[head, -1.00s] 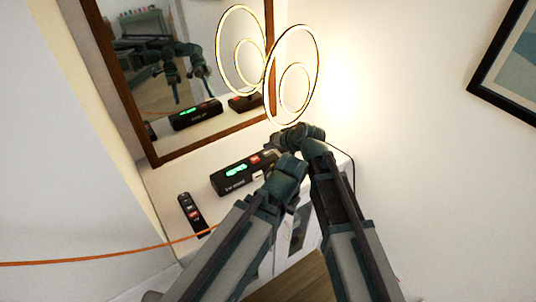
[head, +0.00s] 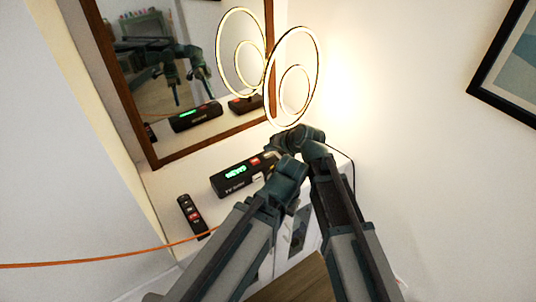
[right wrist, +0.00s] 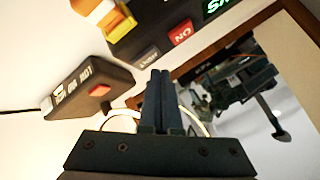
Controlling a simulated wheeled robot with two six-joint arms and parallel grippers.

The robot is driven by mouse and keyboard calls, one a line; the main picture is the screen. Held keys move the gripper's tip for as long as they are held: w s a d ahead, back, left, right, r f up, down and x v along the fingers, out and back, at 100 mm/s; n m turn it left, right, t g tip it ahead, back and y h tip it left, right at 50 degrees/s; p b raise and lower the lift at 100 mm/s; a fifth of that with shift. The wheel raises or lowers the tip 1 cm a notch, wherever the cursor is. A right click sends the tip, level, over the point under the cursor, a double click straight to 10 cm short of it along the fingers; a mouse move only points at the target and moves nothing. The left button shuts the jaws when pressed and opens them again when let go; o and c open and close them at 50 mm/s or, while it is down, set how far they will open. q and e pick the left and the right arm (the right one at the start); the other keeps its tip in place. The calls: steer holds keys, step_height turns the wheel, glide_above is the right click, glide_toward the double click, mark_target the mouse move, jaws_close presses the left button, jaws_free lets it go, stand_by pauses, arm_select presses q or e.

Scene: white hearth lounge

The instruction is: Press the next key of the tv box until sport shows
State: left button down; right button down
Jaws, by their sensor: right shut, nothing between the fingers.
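The TV box (head: 228,187) is a black block on the white cabinet top with a green lit display (head: 235,171), whose word is too small to read surely. In the right wrist view the box (right wrist: 140,35) shows a red key (right wrist: 181,33), a grey key (right wrist: 147,57) with small lettering, and an orange and white part (right wrist: 103,13). My right gripper (right wrist: 160,75) is shut and empty, its fingertips close to the grey key. I cannot tell whether they touch. In the head view the arms partly hide the box's right end. My left gripper cannot be made out.
A black remote (head: 193,216) lies left of the box. Another black box with a red button (right wrist: 99,90) is beside the TV box. A ring lamp (head: 292,75) and a framed mirror (head: 185,70) stand behind. An orange cable (head: 90,260) crosses at left.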

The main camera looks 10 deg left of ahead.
mark_target(270, 156)
steer(key=shift+f, duration=0.15)
stand_by(0.7)
steer(key=shift+f+b, duration=0.25)
steer(key=shift+b, duration=0.2)
steer(key=shift+f+b, duration=0.4)
steer(key=shift+f, duration=0.05)
stand_by(0.4)
steer(key=shift+r, duration=0.1)
steer(key=shift+r+p, duration=0.8)
steer(key=shift+p, duration=0.05)
step_height(270, 156, up, 5)
steer(key=p, duration=0.5)
stand_by(0.3)
